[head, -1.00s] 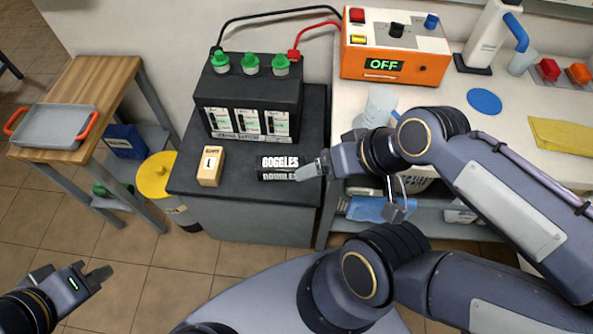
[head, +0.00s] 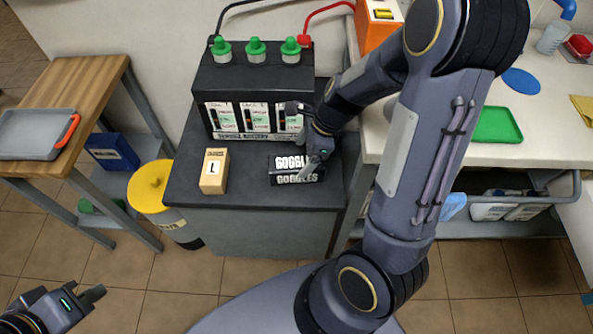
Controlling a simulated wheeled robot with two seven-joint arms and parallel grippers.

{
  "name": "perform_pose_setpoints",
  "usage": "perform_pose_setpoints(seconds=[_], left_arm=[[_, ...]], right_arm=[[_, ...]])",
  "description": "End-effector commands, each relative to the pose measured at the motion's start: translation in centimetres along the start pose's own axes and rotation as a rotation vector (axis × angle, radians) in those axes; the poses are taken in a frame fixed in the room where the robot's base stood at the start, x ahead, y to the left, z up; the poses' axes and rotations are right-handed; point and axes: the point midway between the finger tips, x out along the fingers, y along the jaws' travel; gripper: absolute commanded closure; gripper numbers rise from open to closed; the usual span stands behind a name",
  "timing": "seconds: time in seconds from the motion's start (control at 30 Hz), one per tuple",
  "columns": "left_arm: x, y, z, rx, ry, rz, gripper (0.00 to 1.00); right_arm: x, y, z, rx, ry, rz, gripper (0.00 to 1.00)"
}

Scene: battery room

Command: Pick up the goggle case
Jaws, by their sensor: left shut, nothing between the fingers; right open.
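The goggle case (head: 287,172) is a small black box with white "GOGGLES" lettering on its top and front. It lies on the dark battery stand (head: 230,215), in front of the battery. My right gripper (head: 312,170) is open at the right end of the case, with a finger over or beside that end. I cannot tell whether it touches the case. The gripper partly hides the case's right end. My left gripper (head: 95,297) is shut and empty, low at the left over the floor, far from the case.
A black battery (head: 245,85) with green caps stands right behind the case. A yellow-lidded bin (head: 150,190) and a wooden table (head: 80,90) with a grey tray (head: 30,135) are further left. A white counter (head: 515,155) is right.

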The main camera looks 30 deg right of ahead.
Motion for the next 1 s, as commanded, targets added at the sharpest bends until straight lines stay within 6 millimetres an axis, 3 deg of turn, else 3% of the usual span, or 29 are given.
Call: perform_pose_setpoints(seconds=[0.43, 0.7, 1.0], left_arm=[[2.3, -1.0, 1.1, 0.000, 0.000, 0.000, 1.00], [2.2, -1.0, 1.1, 0.000, 0.000, 0.000, 1.00], [2.2, -1.0, 1.1, 0.000, 0.000, 0.000, 1.00]], right_arm=[[5.7, -0.1, -0.5, -0.004, 0.000, 0.003, 0.18], [5.9, -0.2, -0.3, -0.004, -0.001, 0.001, 0.18], [5.9, -0.2, -0.3, -0.004, -0.001, 0.001, 0.57]])
